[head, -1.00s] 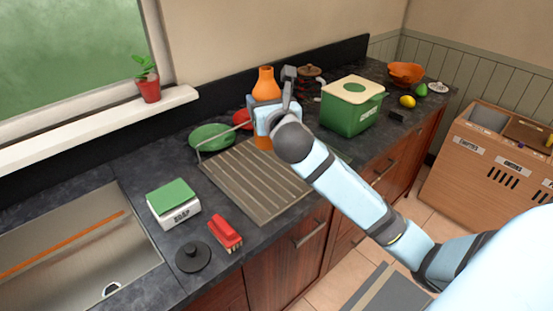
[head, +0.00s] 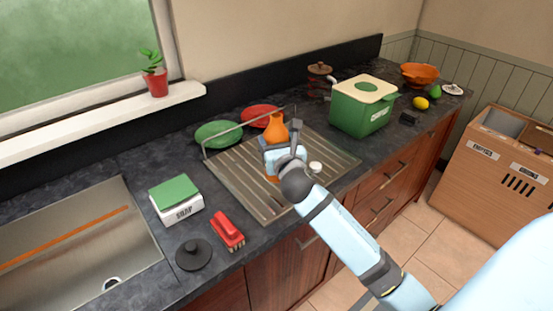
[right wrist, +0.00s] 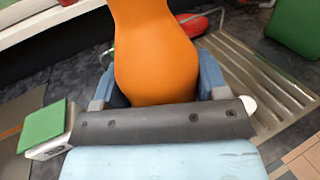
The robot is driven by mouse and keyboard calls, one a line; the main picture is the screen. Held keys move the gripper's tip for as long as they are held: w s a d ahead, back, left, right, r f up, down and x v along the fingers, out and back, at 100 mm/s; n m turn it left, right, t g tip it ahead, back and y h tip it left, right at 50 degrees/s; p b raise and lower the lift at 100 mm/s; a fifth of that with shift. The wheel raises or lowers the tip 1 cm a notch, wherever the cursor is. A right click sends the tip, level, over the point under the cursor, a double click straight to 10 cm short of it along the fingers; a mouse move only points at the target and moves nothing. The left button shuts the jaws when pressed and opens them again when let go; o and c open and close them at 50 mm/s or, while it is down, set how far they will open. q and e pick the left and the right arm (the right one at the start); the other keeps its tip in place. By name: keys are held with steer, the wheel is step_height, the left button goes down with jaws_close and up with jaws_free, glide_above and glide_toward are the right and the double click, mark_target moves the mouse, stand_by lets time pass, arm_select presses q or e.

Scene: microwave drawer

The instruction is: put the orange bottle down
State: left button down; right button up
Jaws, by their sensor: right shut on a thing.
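The orange bottle (head: 275,128) is upright over the ribbed metal drying rack (head: 245,190) in the head view. My right gripper (head: 287,156) is shut on the bottle's body, and the arm hides part of it. In the right wrist view the bottle (right wrist: 153,55) fills the middle, between the two blue fingers (right wrist: 155,88). My left gripper is not in view.
Green (head: 219,133) and red (head: 261,115) plates stand behind the rack. A small white round thing (head: 316,167) is right of the gripper. A green bin (head: 362,108) stands further right. The soap box (head: 177,201), red brush (head: 227,231) and black lid (head: 194,254) are at the left, beside the sink (head: 80,245).

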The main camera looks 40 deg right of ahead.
steer(key=shift+f+b, duration=0.35)
steer(key=shift+f, duration=2.1)
steer(key=shift+f, duration=0.1)
steer(key=o, duration=0.9)
